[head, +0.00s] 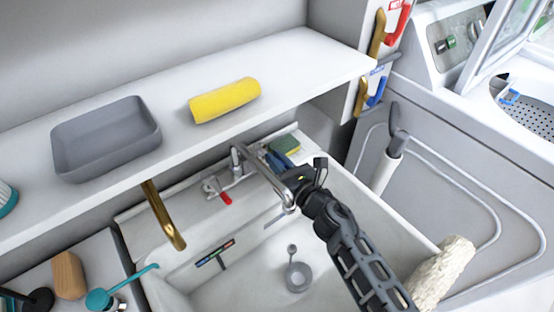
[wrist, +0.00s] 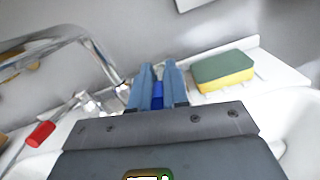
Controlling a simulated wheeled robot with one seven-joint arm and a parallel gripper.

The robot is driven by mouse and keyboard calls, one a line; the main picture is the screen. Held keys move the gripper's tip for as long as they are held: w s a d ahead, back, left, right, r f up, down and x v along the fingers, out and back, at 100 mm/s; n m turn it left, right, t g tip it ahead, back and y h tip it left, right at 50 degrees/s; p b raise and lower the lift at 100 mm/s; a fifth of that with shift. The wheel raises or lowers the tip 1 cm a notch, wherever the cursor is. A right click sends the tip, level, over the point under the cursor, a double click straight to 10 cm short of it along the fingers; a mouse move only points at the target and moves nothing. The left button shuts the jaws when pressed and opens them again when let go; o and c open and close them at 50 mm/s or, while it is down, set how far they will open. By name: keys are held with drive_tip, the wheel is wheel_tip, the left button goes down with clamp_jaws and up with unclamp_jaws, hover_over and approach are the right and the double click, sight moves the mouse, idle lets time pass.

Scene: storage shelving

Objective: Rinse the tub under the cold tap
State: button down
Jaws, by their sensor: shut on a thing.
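A grey rectangular tub (head: 105,140) sits on the white shelf (head: 330,60) above the sink, at the left of the head view. The chrome tap (head: 262,172) stands at the back of the white sink (head: 185,275), its spout reaching forward over the basin. Its red handle (head: 226,198) is on the left and also shows in the wrist view (wrist: 40,134). My gripper (head: 275,158) is at the tap's right side. In the wrist view its fingers (wrist: 157,88) are shut on the blue cold handle (wrist: 157,98), mostly hidden between them. I cannot make out running water.
A yellow roll (head: 225,100) lies on the shelf right of the tub. A green and yellow sponge (wrist: 223,72) lies on the sink ledge close to my gripper. A brass bent rod (head: 163,215) hangs below the shelf. A washing machine (head: 480,60) stands at the right.

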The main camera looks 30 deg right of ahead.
drive_tip(key=shift+w+d+r+n+y+p, duration=0.15)
drive_tip(key=shift+d+r+n+y+p, duration=0.2)
drive_tip(key=shift+y+p, duration=0.35)
drive_tip(key=shift+w+d+f+n+g+y+p, duration=0.2)
drive_tip(key=shift+d+n+g+y, duration=0.15)
drive_tip(key=shift+n+y, duration=0.35)
drive_tip(key=shift+w+d+f+n+g+y+p, duration=0.15)
drive_tip(key=shift+d+n+g+y, duration=0.2)
drive_tip(key=shift+y, duration=0.55)
drive_tip(key=shift+s+a+r, duration=0.1)
drive_tip(key=c, duration=1.1)
unclamp_jaws()
drive_tip(key=shift+s, duration=0.1)
